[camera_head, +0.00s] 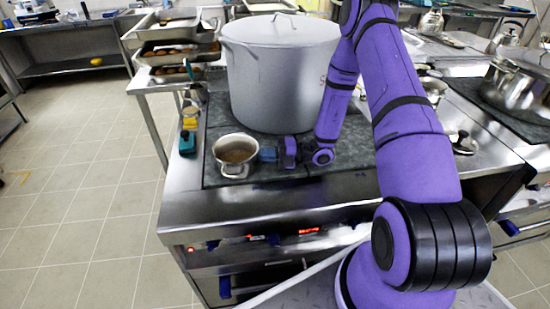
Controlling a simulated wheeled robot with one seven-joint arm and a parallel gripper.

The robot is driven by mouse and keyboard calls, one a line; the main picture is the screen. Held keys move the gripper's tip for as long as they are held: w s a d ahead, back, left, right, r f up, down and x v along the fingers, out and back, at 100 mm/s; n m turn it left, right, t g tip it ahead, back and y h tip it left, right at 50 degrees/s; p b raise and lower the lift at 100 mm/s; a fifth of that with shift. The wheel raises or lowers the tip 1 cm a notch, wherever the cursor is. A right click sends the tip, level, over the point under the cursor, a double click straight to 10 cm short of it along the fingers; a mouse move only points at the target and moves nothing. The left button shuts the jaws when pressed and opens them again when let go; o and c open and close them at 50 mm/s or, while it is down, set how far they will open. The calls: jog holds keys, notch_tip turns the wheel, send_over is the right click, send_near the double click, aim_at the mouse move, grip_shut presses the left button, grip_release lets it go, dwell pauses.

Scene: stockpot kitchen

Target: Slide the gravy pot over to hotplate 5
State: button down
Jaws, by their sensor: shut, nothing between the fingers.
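The gravy pot (236,151) is a small metal pot with brown contents and side handles. It stands upright at the front left of the dark cooktop (345,158). My gripper (268,154) is low over the cooktop at the pot's right side, with its tip at or very near the pot wall. I cannot tell whether they touch. The fingers are small in view; the gripper is shut with nothing held. No hotplate numbers are readable, so I cannot tell which plate is hotplate 5.
A large lidded stockpot (280,75) stands right behind the gravy pot. Bottles (189,118) and a teal object (187,143) line the stove's left edge. Another large pot (517,85) is at the right. Bare cooktop lies right of my gripper, under my arm.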

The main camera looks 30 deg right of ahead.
jog(key=shift+w, duration=0.2)
jog(key=shift+w+a, duration=0.3)
jog(key=shift+w, duration=0.3)
jog(key=shift+w+a, duration=0.25)
jog(key=shift+w, duration=0.35)
